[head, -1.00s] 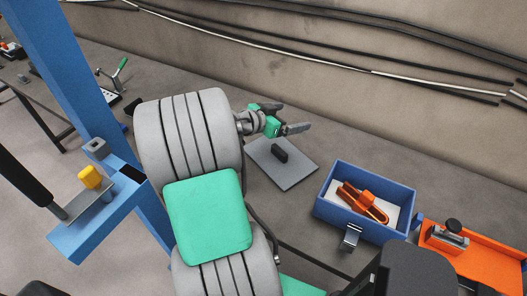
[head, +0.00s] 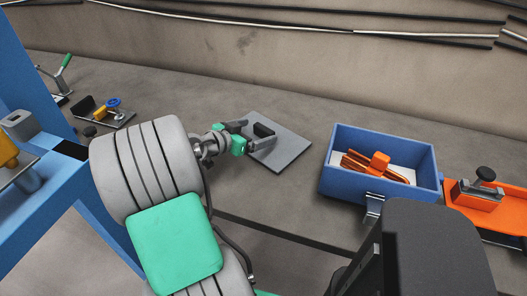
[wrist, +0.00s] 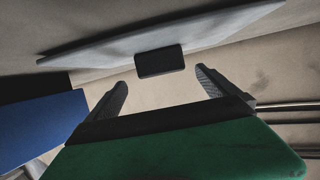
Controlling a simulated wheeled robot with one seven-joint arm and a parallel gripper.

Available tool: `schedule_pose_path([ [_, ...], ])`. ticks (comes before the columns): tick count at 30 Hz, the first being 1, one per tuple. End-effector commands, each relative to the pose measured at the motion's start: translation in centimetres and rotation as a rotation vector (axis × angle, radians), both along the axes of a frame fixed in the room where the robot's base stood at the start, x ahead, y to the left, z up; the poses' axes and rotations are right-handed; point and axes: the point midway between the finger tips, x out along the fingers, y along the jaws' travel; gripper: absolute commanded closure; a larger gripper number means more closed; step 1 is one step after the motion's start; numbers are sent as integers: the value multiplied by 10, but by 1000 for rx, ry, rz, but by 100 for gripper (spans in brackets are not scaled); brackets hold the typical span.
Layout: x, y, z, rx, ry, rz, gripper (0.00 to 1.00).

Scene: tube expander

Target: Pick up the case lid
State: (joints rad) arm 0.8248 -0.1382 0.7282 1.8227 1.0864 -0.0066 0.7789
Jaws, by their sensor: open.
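The case lid (head: 286,153) is a flat grey plate with a dark block handle (head: 263,131), lying on the bench in the head view. My gripper (head: 256,134) is open and empty, with its fingers over the lid's left part, close to the handle. In the wrist view the lid (wrist: 225,27) shows as a thin, tilted grey sheet. Its handle (wrist: 160,61) lies just beyond the fingertips and is centred in the gap between them (wrist: 160,78). I cannot tell whether any finger touches the lid.
A blue open case (head: 346,183) with an orange tool (head: 378,165) inside stands right of the lid. An orange tray (head: 470,215) with a clamp is farther right. A blue post (head: 30,85) is at left. The wall with cables runs behind. Bench around the lid is clear.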

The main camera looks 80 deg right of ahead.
Motion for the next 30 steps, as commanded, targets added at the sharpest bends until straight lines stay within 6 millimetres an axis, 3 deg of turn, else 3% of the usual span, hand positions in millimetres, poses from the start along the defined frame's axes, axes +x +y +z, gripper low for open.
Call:
schedule_pose_path([
  [8,-14,-26,-13,1,0,-4,2],
  [15,-31,-61,-28,1,1,-6,2],
  [23,-33,-66,-30,0,-1,-4,2],
  [30,-33,-66,-30,0,-1,-4,21],
])
